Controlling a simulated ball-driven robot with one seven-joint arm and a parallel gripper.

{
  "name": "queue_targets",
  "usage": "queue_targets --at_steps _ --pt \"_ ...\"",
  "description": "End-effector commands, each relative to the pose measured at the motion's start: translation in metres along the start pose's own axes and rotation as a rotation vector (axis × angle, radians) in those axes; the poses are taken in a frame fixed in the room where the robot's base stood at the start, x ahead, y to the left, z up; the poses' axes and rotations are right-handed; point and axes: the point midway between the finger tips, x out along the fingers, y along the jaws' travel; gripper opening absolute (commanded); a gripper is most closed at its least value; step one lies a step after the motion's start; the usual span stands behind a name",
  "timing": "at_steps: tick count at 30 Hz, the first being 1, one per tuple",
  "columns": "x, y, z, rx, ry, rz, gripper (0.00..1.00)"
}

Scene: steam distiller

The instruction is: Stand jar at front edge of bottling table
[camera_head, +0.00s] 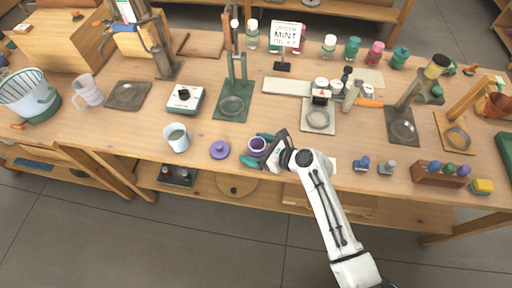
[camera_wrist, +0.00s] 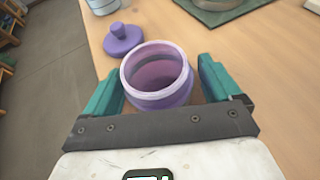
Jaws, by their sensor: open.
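The jar (camera_head: 257,146) is small, purple and open at the top, and stands upright near the front edge of the wooden table (camera_head: 330,165). In the wrist view the jar (camera_wrist: 158,76) sits between the two teal fingers of my gripper (camera_wrist: 160,88), with a gap visible on the right side. My gripper (camera_head: 262,150) is open around the jar. A purple lid with a knob (camera_head: 220,149) lies on the table just left of the jar; it also shows in the wrist view (camera_wrist: 122,38). The jar looks empty inside.
A white mug (camera_head: 177,138) stands left of the lid. A green-based stand (camera_head: 233,105) is behind the jar. Small blue and grey stoppers (camera_head: 362,164) and a rack of coloured stoppers (camera_head: 440,174) are to the right. A sign reading MINT (camera_head: 285,36) stands farther back.

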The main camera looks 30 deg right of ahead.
Motion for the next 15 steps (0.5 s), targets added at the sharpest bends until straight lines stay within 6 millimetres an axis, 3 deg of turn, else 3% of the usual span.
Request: queue_targets --at_steps 7,15 --pt "-0.012 0.000 0.002 0.001 -0.001 -0.001 0.91" --pt "-0.066 0.000 0.002 0.001 0.000 -0.003 0.91"
